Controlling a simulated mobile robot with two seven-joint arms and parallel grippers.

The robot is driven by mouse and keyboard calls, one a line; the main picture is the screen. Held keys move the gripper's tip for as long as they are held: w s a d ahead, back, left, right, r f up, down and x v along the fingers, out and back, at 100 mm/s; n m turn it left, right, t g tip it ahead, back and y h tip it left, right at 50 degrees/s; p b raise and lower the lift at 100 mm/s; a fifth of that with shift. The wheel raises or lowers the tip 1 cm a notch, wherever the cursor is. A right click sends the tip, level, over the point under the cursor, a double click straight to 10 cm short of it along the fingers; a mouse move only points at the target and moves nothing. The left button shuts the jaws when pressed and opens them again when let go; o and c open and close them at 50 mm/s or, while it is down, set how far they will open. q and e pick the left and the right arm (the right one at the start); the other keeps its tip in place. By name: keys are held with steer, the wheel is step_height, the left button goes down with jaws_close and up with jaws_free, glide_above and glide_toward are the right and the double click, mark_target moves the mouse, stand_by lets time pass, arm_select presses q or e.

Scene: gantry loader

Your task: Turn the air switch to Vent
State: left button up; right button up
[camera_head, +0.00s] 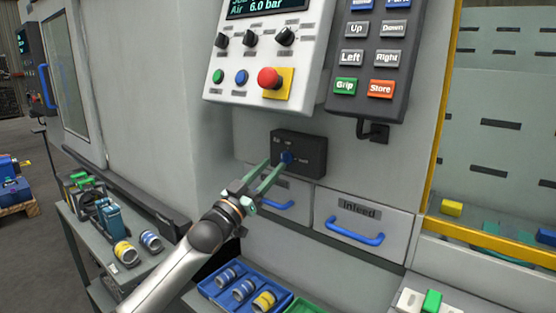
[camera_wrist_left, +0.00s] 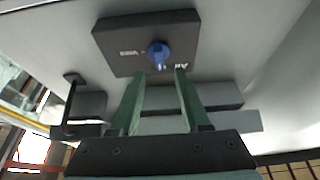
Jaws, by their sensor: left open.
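The air switch is a dark box (camera_head: 313,152) on the grey machine wall, with a blue knob (camera_head: 287,158) on its face. In the left wrist view the box (camera_wrist_left: 113,35) appears turned over, with the blue knob (camera_wrist_left: 158,54) near its middle. A label reading Air and a fainter one that looks like Vent sit on different sides of the knob. The knob's narrow part points down in that view. My left gripper (camera_head: 276,166) is open, its green fingers pointing at the knob. The fingertips (camera_wrist_left: 160,74) are spread just short of it; contact cannot be told. My right gripper is out of view.
Drawers with blue handles, one marked Infeed (camera_head: 358,211), lie below the switch. Above are a white control panel (camera_head: 262,60) with a red button and a dark keypad pendant (camera_head: 372,60). A blue tray (camera_head: 212,287) of cans stands below my left arm.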

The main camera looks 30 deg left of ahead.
mark_target(282, 156)
arm_select(q)
steer(key=shift+x, duration=1.9)
steer(key=shift+c, duration=0.3)
jaws_close()
